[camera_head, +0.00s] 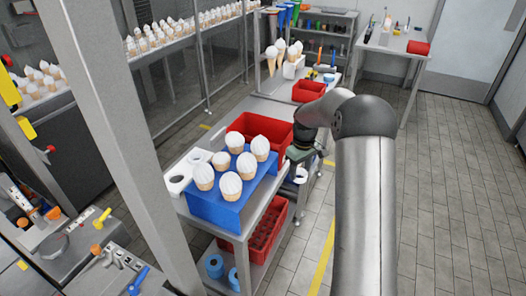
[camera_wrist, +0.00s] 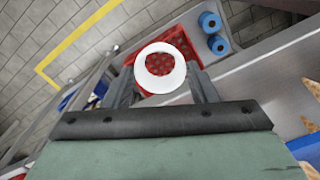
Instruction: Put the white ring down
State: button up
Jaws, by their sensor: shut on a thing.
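The white ring (camera_wrist: 160,86) is between the two fingers of my gripper (camera_wrist: 162,76) in the wrist view, with its hole facing the camera. A red patch shows through the hole. In the head view, the ring (camera_head: 301,180) hangs below my gripper (camera_head: 298,156), just off the right side of the metal table. My gripper is shut on the ring. My arm hides part of the area to the right.
A blue block (camera_head: 212,210) with several filled cones stands on the metal table, beside a red bin (camera_head: 270,130) and a white holder (camera_head: 178,184) with holes. A lower shelf holds a red crate (camera_head: 262,240) and blue rolls (camera_head: 214,266). Open floor lies right.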

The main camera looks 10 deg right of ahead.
jog(key=w+d+r+n+p, duration=0.1)
jog(key=w+d+r+n, duration=0.15)
jog(key=w+r, duration=0.4)
jog(key=w+d+r+n+p, duration=0.1)
jog(key=w+r+n, duration=0.35)
jog(key=r, duration=0.25)
jog(key=w+a+n+p, duration=0.2)
jog(key=a+n+p, duration=0.2)
jog(key=a, duration=0.5)
jog(key=f+p, duration=0.1)
jog(key=f, duration=0.6)
jog(key=f+p, duration=0.1)
jog(key=f, duration=0.2)
jog(key=shift+s+a+f+p, duration=0.2)
jog(key=shift+s+a+p, duration=0.05)
jog(key=shift+p, duration=0.1)
jog(key=shift+f, duration=0.1)
jog(key=shift+f+b, duration=0.55)
jog(key=shift+b, duration=0.05)
jog(key=o, duration=0.8)
jog(key=shift+f, duration=0.1)
jog(key=shift+c, duration=0.2)
